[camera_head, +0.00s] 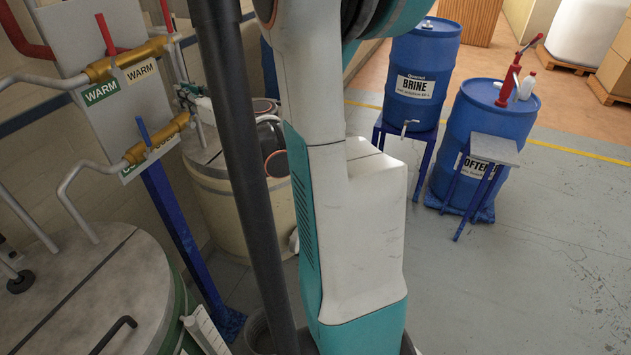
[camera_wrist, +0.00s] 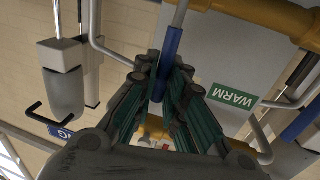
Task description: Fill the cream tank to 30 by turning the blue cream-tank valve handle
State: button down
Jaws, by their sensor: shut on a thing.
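In the wrist view my gripper (camera_wrist: 160,75) is shut on a blue valve handle (camera_wrist: 171,50). The fingers close around the bar, and its upper part sticks out beyond them. A yellow-brass valve pipe (camera_wrist: 262,18) runs near it at the upper right. In the head view the cream tank (camera_head: 222,200) stands behind my arm, which hides part of it. My gripper cannot be made out clearly there. Another blue handle (camera_head: 143,130) is on the lower brass valve (camera_head: 158,138) of the left panel. No fill level is readable.
A green WARM sign (camera_wrist: 232,97) is on the panel beside my gripper. A grey-lidded tank (camera_head: 90,290) fills the head view's lower left, below a red handle (camera_head: 106,35). Blue drums (camera_head: 422,75) stand at the upper right. The grey floor (camera_head: 540,250) at right is clear.

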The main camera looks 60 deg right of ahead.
jog(key=d+m, duration=0.3)
jog(key=shift+f+m+g, duration=0.3)
jog(key=shift+f+m, duration=0.05)
jog(key=shift+m, duration=0.05)
jog(key=d+m, duration=0.1)
jog(key=f+m, duration=0.1)
jog(key=d+m+y, duration=0.1)
jog(key=shift+w+d+f+m+g+b, duration=0.15)
jog(key=shift+d+f+m+g+b, duration=0.15)
jog(key=shift+d+m+g+b, duration=0.1)
dwell(0.3)
